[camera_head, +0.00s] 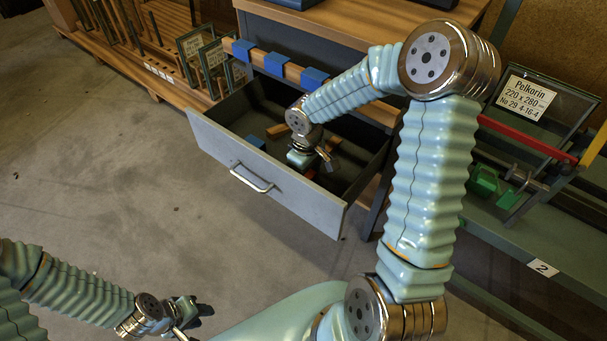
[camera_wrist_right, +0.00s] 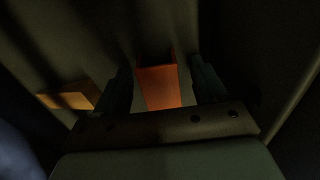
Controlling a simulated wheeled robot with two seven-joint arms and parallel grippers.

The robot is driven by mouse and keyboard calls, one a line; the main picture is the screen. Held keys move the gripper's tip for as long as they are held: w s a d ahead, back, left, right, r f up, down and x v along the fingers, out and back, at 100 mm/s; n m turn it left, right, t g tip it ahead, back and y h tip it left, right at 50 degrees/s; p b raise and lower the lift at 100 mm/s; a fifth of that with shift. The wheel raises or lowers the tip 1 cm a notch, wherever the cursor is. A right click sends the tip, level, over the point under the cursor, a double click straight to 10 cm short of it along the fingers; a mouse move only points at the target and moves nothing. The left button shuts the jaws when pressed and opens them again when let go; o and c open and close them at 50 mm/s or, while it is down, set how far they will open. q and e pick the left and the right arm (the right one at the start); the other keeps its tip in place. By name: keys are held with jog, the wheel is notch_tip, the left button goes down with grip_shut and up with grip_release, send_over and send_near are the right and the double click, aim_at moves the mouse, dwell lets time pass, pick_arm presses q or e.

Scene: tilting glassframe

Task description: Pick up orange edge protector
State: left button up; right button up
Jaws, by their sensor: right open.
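An orange-red piece (camera_wrist_right: 158,87), which looks like an edge protector, lies between the spread fingers of my right gripper (camera_wrist_right: 162,80) in the right wrist view, with dark gaps at its sides. A second, lighter orange piece (camera_wrist_right: 70,96) lies left of the fingers. In the head view my right gripper (camera_head: 322,156) reaches down into the open drawer (camera_head: 270,178). An orange piece (camera_head: 277,130) shows in the drawer beyond the gripper, and a small reddish patch (camera_head: 310,174) shows below it. My left gripper (camera_head: 193,314) hangs above the floor at the lower left; its finger gap is unclear.
A blue piece (camera_head: 256,142) lies in the drawer. The drawer's grey front with its handle (camera_head: 251,180) and its side walls surround my right gripper. A wooden worktop (camera_head: 340,22) is above and behind. A glass frame (camera_head: 545,103) stands at right. The floor at left is clear.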

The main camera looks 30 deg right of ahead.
jog(key=c, duration=1)
notch_tip(320, 180, up, 10)
jog(key=shift+r+p, duration=0.1)
jog(key=shift+p, duration=0.3)
